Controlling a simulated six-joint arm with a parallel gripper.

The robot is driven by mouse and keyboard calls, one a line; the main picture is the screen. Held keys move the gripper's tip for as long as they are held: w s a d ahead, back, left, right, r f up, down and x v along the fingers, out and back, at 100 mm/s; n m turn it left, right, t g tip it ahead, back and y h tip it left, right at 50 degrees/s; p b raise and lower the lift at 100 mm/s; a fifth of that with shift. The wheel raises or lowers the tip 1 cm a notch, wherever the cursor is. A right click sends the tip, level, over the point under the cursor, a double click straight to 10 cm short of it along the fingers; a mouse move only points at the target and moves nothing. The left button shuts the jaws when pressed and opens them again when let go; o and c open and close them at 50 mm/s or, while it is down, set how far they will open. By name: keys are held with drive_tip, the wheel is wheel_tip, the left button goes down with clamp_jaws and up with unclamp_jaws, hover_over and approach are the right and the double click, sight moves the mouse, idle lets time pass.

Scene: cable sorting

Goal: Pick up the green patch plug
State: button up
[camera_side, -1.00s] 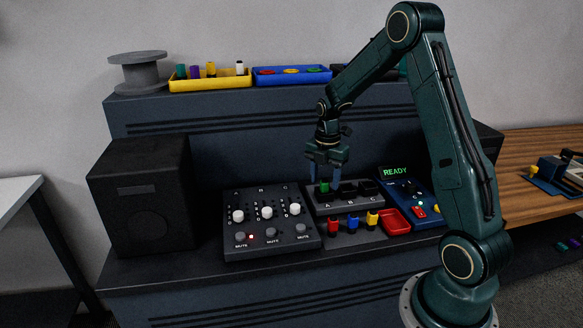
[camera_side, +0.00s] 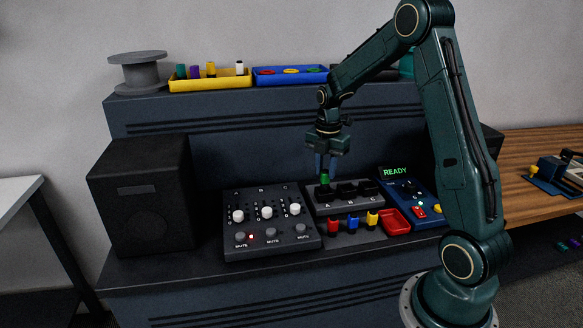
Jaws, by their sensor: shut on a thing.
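The green patch plug (camera_side: 324,178) is at the left end of the patch block (camera_side: 350,206), above the socket marked A. My gripper (camera_side: 325,168) points down over that socket, with its fingers shut on the green plug. The plug's dark lower part shows just above the block; I cannot tell whether its tip is clear of the socket.
Red (camera_side: 333,226), blue (camera_side: 353,223) and yellow (camera_side: 373,218) plugs stand in front of the block. A slider mixer (camera_side: 270,240) is to the left.

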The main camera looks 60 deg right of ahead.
wheel_tip(320, 180, up, 17)
idle(0.4)
drive_tip(key=shift+r, duration=0.2)
idle(0.5)
wheel_tip(320, 180, up, 5)
hover_over(325, 170)
drive_tip(key=shift+d+f, duration=0.1)
drive_tip(key=shift+f, duration=0.1)
idle(0.7)
drive_tip(key=s+d+f, duration=0.2)
drive_tip(key=f, duration=0.6)
drive_tip(key=s+d+f, duration=0.3)
drive_tip(key=f, duration=0.6)
drive_tip(key=shift+f, duration=0.15)
drive_tip(key=shift+f, duration=1.3)
